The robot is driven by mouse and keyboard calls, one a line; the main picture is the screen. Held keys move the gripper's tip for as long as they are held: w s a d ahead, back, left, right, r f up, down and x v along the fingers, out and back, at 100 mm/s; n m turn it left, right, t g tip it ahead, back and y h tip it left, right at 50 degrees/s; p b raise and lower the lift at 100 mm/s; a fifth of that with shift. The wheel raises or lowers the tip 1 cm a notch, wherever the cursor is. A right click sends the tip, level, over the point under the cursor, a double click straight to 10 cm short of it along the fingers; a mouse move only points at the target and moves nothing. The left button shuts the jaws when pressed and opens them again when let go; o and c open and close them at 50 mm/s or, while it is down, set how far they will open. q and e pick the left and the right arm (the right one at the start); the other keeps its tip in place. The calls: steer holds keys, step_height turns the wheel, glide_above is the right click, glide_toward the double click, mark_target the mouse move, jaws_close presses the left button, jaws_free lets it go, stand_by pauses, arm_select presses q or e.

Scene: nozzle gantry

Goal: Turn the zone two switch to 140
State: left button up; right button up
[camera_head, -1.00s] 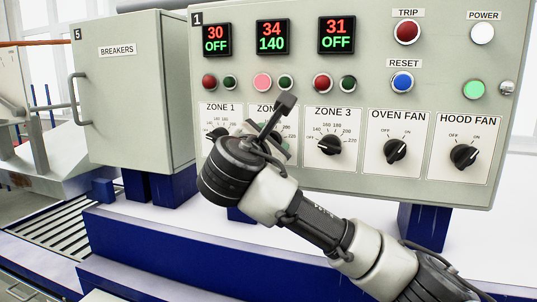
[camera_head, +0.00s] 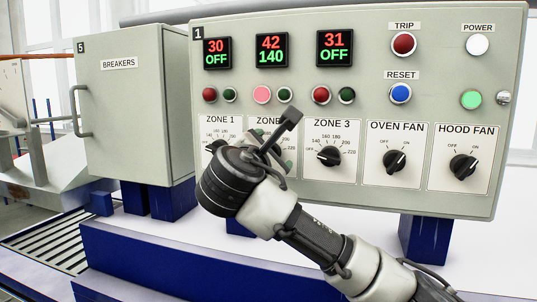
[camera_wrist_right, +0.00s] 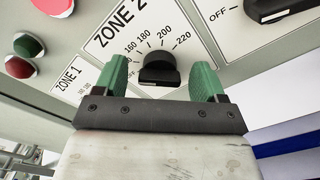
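The zone two switch (camera_wrist_right: 158,68) is a black rotary knob on a white dial plate marked ZONE 2 in the right wrist view. My right gripper (camera_wrist_right: 162,80) is open, its two green fingers on either side of the knob with visible gaps. I cannot tell how far its tips reach along the knob. In the head view my right gripper and wrist cover most of the ZONE 2 plate (camera_head: 262,121) and hide the knob. The zone two display (camera_head: 271,50) reads 42 in red over 140 in green. My left gripper is not in view.
The zone 3 switch (camera_head: 328,156), oven fan switch (camera_head: 395,162) and hood fan switch (camera_head: 463,167) lie to the right on the same panel. Push buttons, including a lit pink one (camera_head: 262,94), sit above. The breakers cabinet (camera_head: 130,110) stands left.

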steer(key=b+v, duration=0.5)
steer(key=v, duration=0.5)
steer(key=shift+s, duration=0.4)
steer(key=shift+a, duration=0.15)
